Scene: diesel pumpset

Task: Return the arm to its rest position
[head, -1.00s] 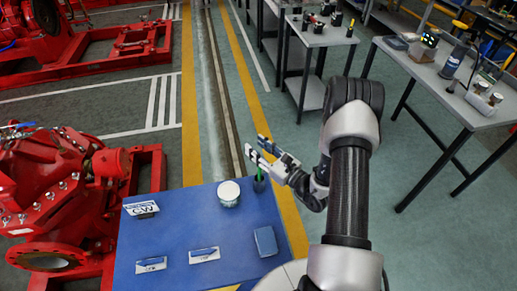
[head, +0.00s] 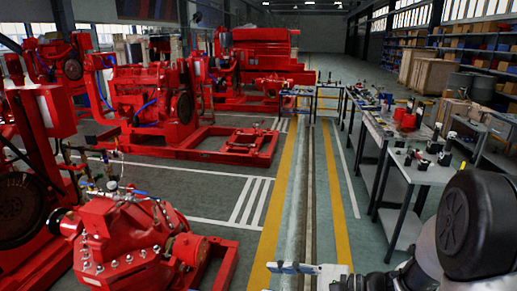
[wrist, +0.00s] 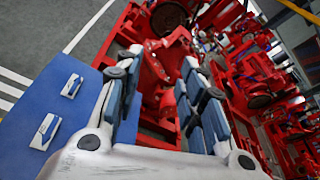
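My gripper (head: 305,268) shows at the bottom of the head view, partly cut off by the lower edge, with my arm to its right. In the wrist view its two blue-padded fingers (wrist: 160,75) stand apart with nothing between them. Red machinery shows through the gap, beyond the fingers. The gripper is clear of the blue table top (wrist: 22,148), which lies at the left of the wrist view. Two white cards with blue marks (wrist: 72,86) lie on that top.
A red pump (head: 125,240) stands at the lower left of the head view, left of my gripper. Workbenches (head: 425,170) with small items stand on the right. The floor aisle between yellow lines (head: 308,190) is clear ahead. Larger red pumpsets (head: 150,90) stand farther back.

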